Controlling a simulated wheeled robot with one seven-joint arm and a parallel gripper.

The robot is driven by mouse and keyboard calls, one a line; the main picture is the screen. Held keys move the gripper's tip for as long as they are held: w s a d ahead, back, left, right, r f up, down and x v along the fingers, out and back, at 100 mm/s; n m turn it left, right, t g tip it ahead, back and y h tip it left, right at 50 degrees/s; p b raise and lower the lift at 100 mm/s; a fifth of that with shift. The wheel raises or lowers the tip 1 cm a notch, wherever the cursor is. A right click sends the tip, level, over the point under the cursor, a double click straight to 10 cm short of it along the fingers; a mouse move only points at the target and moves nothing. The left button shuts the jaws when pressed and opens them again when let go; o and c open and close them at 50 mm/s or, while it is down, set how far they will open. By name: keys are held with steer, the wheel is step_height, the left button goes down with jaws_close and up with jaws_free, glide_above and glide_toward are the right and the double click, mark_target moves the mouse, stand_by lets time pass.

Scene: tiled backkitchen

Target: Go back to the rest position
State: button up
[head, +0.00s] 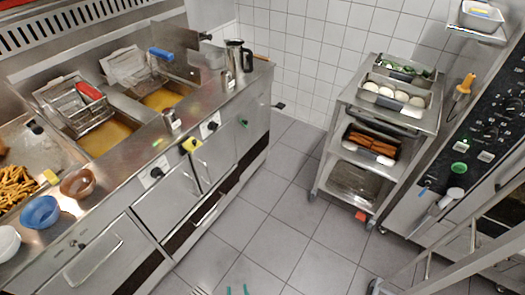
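A steel trolley (345,98) with food trays stands at the right back. An oven front (485,125) and metal frame (450,265) fill the right. The middle floor is clear.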

steer(key=s+d+r+t+h, duration=0.1)
steer(key=s+d+r, duration=0.2)
steer(key=r, duration=0.5)
steer(key=s+d+r+m+t, duration=0.1)
steer(key=s+d+r, duration=0.2)
steer(key=s+r, duration=0.3)
steer(key=s+d+r+t+h, duration=0.1)
steer(key=s+r, duration=0.4)
steer(key=r, duration=0.5)
steer(key=shift+d+r+m+t+h, duration=0.35)
steer(key=shift+d+t, duration=0.25)
steer(key=shift+d, duration=0.4)
